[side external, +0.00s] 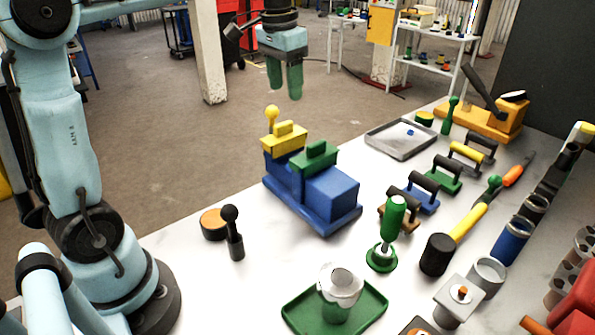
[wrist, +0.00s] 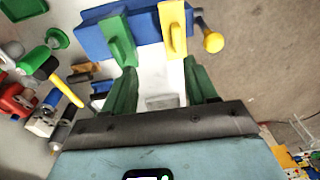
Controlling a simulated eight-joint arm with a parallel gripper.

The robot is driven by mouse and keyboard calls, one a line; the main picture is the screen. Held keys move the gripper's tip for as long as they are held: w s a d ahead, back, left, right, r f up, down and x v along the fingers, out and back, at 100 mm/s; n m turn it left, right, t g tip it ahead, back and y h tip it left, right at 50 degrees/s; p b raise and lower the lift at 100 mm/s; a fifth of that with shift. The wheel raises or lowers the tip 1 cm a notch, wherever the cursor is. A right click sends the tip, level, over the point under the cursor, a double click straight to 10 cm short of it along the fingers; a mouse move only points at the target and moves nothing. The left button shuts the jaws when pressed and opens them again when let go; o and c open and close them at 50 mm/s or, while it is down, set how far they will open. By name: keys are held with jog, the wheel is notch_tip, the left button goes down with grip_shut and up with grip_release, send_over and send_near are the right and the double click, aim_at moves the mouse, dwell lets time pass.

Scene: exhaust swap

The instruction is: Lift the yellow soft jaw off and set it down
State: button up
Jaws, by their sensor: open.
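The yellow soft jaw (side external: 284,140) sits on the left end of the blue vise (side external: 331,190), with a raised handle on top. It also shows in the wrist view (wrist: 174,18), at the top. The green soft jaw (side external: 315,157) sits on the same vise beside it; it is left of the yellow one in the wrist view (wrist: 117,38). My gripper (side external: 286,92) hangs above the vise with its green fingers pointing down. In the wrist view its fingers (wrist: 161,68) are apart, with nothing between them.
A yellow ball-ended handle (side external: 271,113) stands behind the yellow jaw. A grey tray (side external: 385,148) holding a small blue piece lies to the right. Several handled blocks, a mallet (side external: 440,250) and a green tray (side external: 300,313) occupy the table.

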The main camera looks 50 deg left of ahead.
aim_at(284, 123)
jog(key=shift+g, duration=0.6)
jog(key=shift+w+a+f, duration=0.3)
jog(key=shift+a+f, duration=0.2)
jog(key=shift+f, duration=1.5)
jog(key=shift+w+a+f, duration=0.25)
jog(key=shift+a+f, duration=0.3)
jog(key=shift+f, duration=1.4)
jog(key=shift+w+a+f, duration=0.3)
jog(key=shift+a+f, duration=0.2)
jog(key=shift+f, duration=1.5)
jog(key=c, duration=0.8)
